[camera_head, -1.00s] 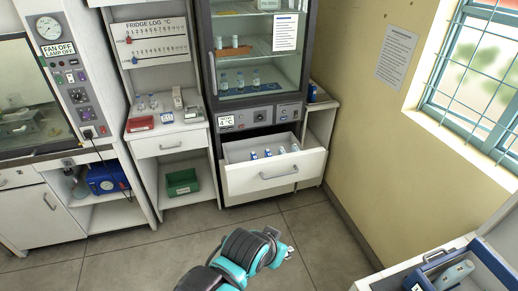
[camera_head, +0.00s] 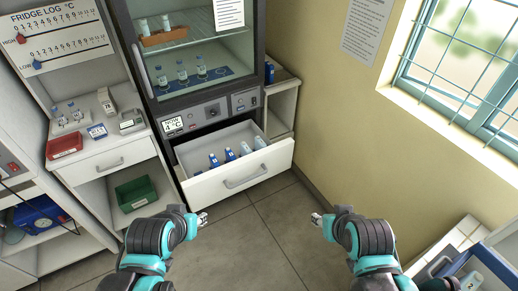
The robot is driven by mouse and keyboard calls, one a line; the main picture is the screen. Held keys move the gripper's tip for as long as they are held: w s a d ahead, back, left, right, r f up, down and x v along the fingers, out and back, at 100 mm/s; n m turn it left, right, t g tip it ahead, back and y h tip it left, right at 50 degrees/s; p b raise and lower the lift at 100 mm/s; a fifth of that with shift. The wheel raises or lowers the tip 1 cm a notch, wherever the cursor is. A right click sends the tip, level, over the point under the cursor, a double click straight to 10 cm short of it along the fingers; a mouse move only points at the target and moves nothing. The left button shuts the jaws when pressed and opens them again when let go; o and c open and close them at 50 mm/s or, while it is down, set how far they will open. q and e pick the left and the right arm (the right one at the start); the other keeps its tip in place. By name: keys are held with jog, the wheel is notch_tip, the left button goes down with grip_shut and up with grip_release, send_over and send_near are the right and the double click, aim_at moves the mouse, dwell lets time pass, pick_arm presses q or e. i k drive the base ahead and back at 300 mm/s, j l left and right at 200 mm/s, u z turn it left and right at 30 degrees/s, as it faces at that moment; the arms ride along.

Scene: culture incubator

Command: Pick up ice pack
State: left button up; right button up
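Several small blue and whitish packs (camera_head: 230,155) stand in the open drawer (camera_head: 240,181) under the glass-door fridge. They look like ice packs, but the labels are too small to read. My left gripper (camera_head: 203,218) is in front of the drawer, below its left end, and touches nothing that I can see. My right gripper (camera_head: 317,219) is to the right, over the floor and apart from the drawer. Both grippers are too small to show whether the fingers are open.
An open blue-and-white box (camera_head: 484,262) with a pale item inside stands at the lower right. A green bin (camera_head: 135,193) sits on the low shelf at left. The window wall bounds the right side. The floor (camera_head: 262,245) between my arms is clear.

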aim_at(260, 144)
jog(key=i+j+z, duration=0.15)
jog(key=i+z, duration=0.25)
jog(key=i+j+z, duration=0.3)
jog(key=z, duration=0.15)
jog(key=i+j+z, duration=0.4)
